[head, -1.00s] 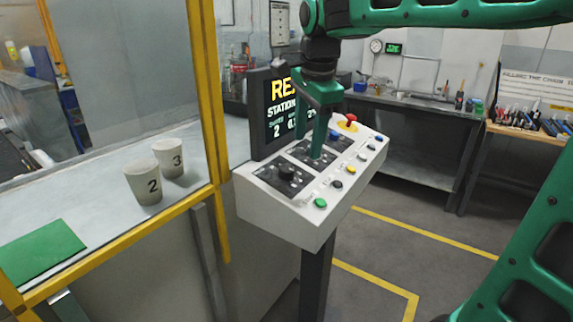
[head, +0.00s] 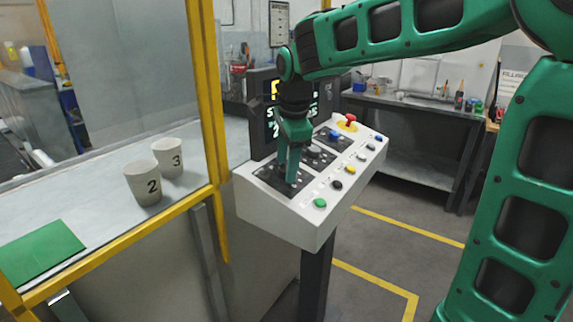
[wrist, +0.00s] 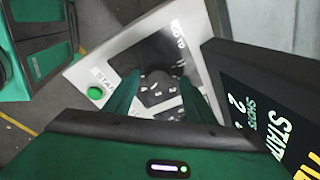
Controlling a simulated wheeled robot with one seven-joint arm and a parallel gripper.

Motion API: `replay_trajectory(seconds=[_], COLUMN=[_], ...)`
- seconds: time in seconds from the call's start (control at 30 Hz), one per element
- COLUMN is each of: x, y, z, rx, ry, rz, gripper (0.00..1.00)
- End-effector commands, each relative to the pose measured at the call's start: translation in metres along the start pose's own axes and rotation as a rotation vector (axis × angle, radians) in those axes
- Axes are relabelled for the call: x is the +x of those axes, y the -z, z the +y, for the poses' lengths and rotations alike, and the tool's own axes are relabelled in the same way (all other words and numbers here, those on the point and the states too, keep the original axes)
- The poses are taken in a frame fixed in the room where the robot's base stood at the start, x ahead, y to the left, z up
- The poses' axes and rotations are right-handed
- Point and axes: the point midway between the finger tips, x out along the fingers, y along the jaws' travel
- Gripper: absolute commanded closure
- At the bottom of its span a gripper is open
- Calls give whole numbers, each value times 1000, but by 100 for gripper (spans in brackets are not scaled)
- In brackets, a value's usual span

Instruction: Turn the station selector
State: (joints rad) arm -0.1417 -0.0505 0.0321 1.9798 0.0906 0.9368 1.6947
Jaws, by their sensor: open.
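The control box (head: 275,208) stands on a post, its sloped white top carrying dark plates and a row of coloured buttons. On the nearest dark plate is a round dark knob with small light marks around it, which I take as the station selector; in the wrist view the knob (wrist: 157,81) shows between my fingers. My gripper (head: 290,180) points down over that plate and hides most of the knob in the head view. In the wrist view my gripper (wrist: 159,77) is open, one finger on each side of the knob. Contact cannot be told.
A dark screen (wrist: 262,105) with lettering stands close behind the plate. A green button (head: 320,202) sits at the near corner; a red knob (head: 350,119) is at the far end. Two numbered cups (head: 146,184) and a green mat (head: 40,250) lie on the bench left of a yellow post (head: 211,110).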

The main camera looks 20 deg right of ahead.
Motion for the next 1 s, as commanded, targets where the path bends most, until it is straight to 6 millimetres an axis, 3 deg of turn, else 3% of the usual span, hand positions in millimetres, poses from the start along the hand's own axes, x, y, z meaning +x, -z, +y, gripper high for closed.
replay_trajectory(seconds=[0.37, 0.53, 0.63, 1.0], x=[5, 5, 5, 4], y=[0, 0, 7, 3], z=[0, 0, -1, -2], rx=[0, 0, 3, -71], ry=[-1, 0, 2, 19], rz=[0, 0, 1, -3], gripper=[50, 90, 91, 90])
